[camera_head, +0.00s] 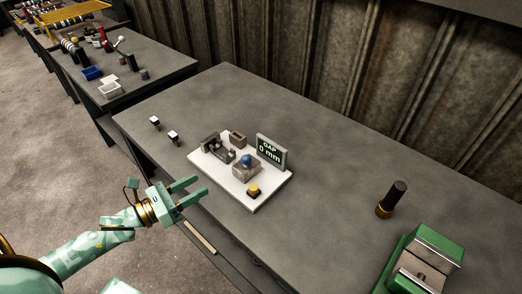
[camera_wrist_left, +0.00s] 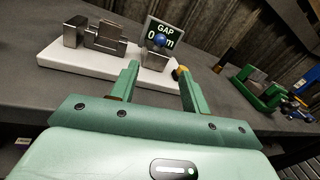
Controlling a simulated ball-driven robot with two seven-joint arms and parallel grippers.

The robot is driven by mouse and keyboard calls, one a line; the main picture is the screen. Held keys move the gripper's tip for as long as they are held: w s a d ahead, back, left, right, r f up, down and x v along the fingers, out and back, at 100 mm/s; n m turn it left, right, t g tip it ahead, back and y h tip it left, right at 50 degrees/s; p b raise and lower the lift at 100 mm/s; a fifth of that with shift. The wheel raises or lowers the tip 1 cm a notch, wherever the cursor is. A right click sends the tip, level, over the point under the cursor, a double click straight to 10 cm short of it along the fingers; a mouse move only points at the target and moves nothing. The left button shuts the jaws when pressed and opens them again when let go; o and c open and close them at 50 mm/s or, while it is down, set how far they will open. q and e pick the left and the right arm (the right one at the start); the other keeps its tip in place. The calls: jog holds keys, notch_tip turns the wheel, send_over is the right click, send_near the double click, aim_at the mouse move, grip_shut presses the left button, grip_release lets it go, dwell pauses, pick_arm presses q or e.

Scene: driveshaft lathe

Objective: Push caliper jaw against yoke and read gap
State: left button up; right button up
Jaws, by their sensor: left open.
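A white board (camera_head: 233,187) on the grey bench carries the gauge set. On it are a dark grey metal yoke-like part (camera_head: 216,148), a grey block with a blue ball on top (camera_head: 246,169), a brown-grey block (camera_head: 238,138) and a yellow button on a dark base (camera_head: 253,191). A display (camera_head: 271,152) at its back right reads "GAP 0 mm". I cannot tell for sure which block is the caliper jaw. My left gripper (camera_head: 198,187) is open and empty, in front of the board and apart from it. The left wrist view shows its fingers (camera_wrist_left: 158,82) spread below the display (camera_wrist_left: 161,33).
Two small white-topped pieces (camera_head: 164,129) stand left of the board. A black cylinder with a brass base (camera_head: 385,210) and a green vise (camera_head: 430,258) are at the right. A second bench (camera_head: 130,84) with bins is at the far left. The bench middle is clear.

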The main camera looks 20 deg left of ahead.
pick_arm(q)
send_near(241, 161)
jog(key=x, duration=0.2)
jog(key=shift+w+d, duration=0.15)
jog(key=shift+w, duration=0.05)
jog(key=b+x, duration=0.1)
jog(key=x, duration=0.7)
jog(key=shift+w+d, duration=0.3)
jog(key=shift+w, duration=0.15)
jog(key=c, duration=0.7)
pick_arm(e)
jog(key=shift+s+a+f, duration=0.2)
jog(key=shift+s+f, duration=0.3)
jog(key=shift+f, duration=0.1)
